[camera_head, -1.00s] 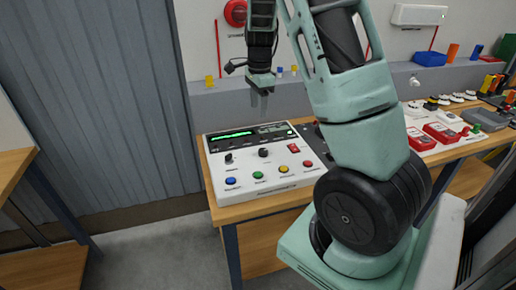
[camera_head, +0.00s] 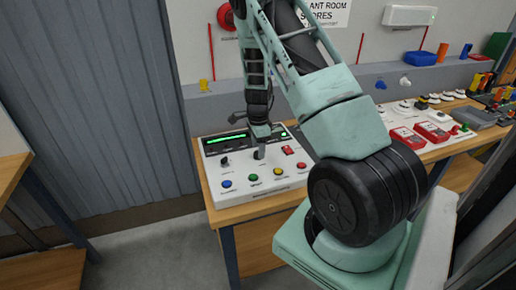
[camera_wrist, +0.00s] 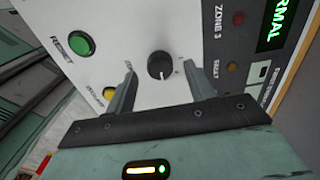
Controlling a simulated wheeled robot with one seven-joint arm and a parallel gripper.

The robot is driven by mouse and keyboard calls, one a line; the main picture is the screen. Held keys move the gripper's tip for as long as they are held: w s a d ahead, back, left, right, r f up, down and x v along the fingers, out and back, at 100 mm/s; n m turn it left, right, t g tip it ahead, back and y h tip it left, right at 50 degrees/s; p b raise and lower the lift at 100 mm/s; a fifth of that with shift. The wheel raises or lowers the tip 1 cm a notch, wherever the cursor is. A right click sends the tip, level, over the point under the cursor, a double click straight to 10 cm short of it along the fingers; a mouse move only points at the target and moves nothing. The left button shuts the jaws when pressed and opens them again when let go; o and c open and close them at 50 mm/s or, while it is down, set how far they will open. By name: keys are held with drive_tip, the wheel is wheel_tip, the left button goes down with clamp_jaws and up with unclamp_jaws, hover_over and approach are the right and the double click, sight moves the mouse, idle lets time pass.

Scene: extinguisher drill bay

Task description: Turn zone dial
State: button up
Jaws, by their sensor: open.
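A white control panel (camera_head: 240,170) lies on the wooden bench, with a black round dial (camera_head: 259,154) near its middle. In the wrist view the dial (camera_wrist: 160,65) sits between the two grey fingertips of my gripper (camera_wrist: 159,75). The fingers stand apart, with clear space on both sides of the dial; I see no contact. In the head view my gripper (camera_head: 262,141) is right above the dial and partly covers the panel behind it. How far the fingertips are above the panel face is hard to tell.
A second black knob (camera_head: 224,161) stands left of the dial. A green-lit display (camera_wrist: 280,24) is near the dial. Red boxes (camera_head: 431,131) stand further right on the bench.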

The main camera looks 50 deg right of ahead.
drive_tip(key=shift+f, duration=0.9)
drive_tip(key=c, duration=1)
